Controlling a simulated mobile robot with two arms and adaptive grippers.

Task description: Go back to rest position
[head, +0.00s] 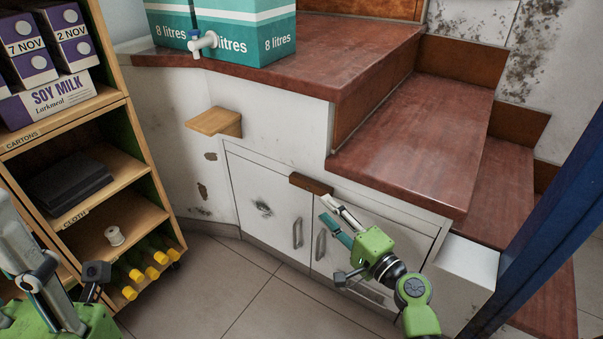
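My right gripper (324,208) is in front of the white cupboard doors under the stair, pointing up and left. A gap shows between its pale finger and its teal finger, and nothing is between them. Its tips appear just below a small dark brown block (310,184) in the picture; I cannot tell whether they touch. My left gripper (38,268) is at the lower left edge, in front of the shelf unit. It is partly cut off by the frame, and its finger opening is not clear.
The wooden shelf unit (149,190) stands at left with cartons, dark cloth, a white spool and yellow-capped bottles. A teal 8-litre box (245,45) with a tap sits on the red-brown landing. A blue post (545,225) is at right. Tiled floor (215,280) is clear between.

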